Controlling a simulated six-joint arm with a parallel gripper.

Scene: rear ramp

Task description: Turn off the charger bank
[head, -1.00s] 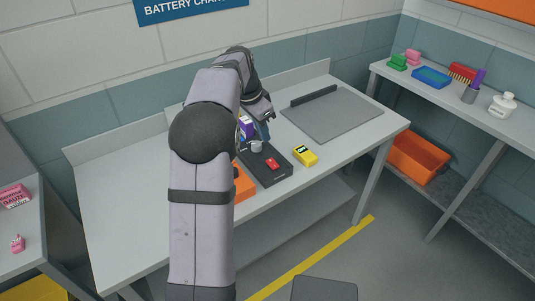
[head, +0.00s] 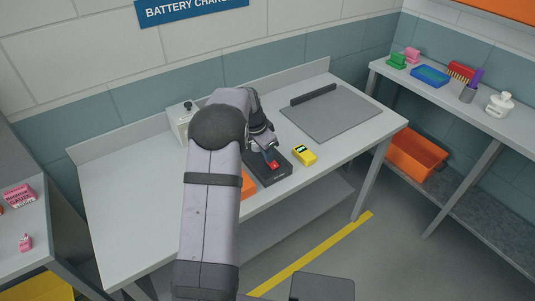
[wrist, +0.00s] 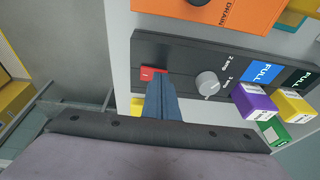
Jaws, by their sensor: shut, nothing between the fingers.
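The charger bank is a dark panel (head: 270,178), also in the wrist view (wrist: 185,50). It carries a red rocker switch (head: 275,164), which also shows in the wrist view (wrist: 151,72) with a white mark on it. A grey round dial (wrist: 208,84) sits beside the switch. A purple battery (wrist: 254,101) and a yellow battery (wrist: 293,106) stand at slots labelled FULL. My gripper (wrist: 160,84) is shut and empty, its blue fingertips right at the red switch. Whether they touch it I cannot tell. In the head view my arm hides part of the bank.
An orange unit marked DRAIN (wrist: 215,14) lies alongside the bank. A yellow device (head: 304,155) stands just right of the bank. A grey mat (head: 332,113) lies at the back right. A pale box with a black knob (head: 183,119) stands at the back.

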